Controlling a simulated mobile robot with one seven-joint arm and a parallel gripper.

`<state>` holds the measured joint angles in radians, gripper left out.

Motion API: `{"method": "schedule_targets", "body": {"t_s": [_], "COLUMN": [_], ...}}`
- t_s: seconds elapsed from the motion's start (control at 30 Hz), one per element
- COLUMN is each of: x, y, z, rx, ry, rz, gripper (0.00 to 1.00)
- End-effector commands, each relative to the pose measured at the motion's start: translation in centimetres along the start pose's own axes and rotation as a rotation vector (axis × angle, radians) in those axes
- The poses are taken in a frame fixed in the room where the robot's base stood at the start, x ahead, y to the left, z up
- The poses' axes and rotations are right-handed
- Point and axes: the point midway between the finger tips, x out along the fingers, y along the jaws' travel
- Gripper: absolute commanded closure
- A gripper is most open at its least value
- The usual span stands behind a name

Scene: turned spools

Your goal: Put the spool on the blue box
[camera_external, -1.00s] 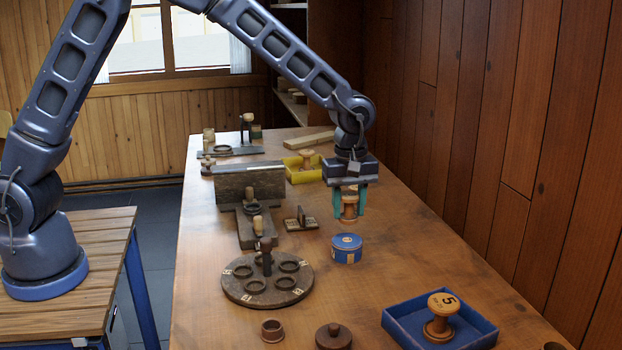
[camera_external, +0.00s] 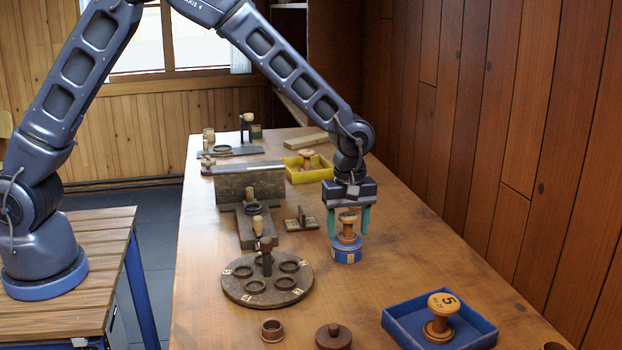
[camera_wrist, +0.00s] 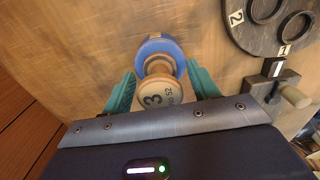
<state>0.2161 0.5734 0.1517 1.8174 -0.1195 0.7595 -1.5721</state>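A turned wooden spool (camera_external: 347,228) stands upright on the lid of the round blue box (camera_external: 347,254). In the wrist view the spool (camera_wrist: 157,92) shows a "3" on its top face, and the blue box (camera_wrist: 160,45) is beneath it. My gripper (camera_external: 348,230) is open around the spool, with one teal finger on each side and visible gaps. In the wrist view my gripper (camera_wrist: 161,86) also shows its fingers apart from the spool.
A blue tray (camera_external: 397,331) with another spool (camera_external: 440,318) stands at the front right. A yellow tray (camera_external: 318,176) with a spool is behind. A round dark board (camera_external: 268,292) with rings lies left of the blue box. Bare table lies to the right.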

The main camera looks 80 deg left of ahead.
Motion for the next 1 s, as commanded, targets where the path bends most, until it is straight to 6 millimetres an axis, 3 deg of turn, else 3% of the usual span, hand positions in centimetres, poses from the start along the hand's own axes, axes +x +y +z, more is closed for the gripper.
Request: {"method": "schedule_targets", "body": {"t_s": [0.27, 0.43, 1.0], "x": [-0.1, -1.1, -10.9], "y": [0.0, 0.0, 0.0], "z": [0.0, 0.0, 0.1], "rx": [0.000, 0.000, 0.001], "ry": [0.000, 0.000, 0.000], "rz": [0.000, 0.002, 0.002], "gripper": [0.39, 0.39, 0.39]}}
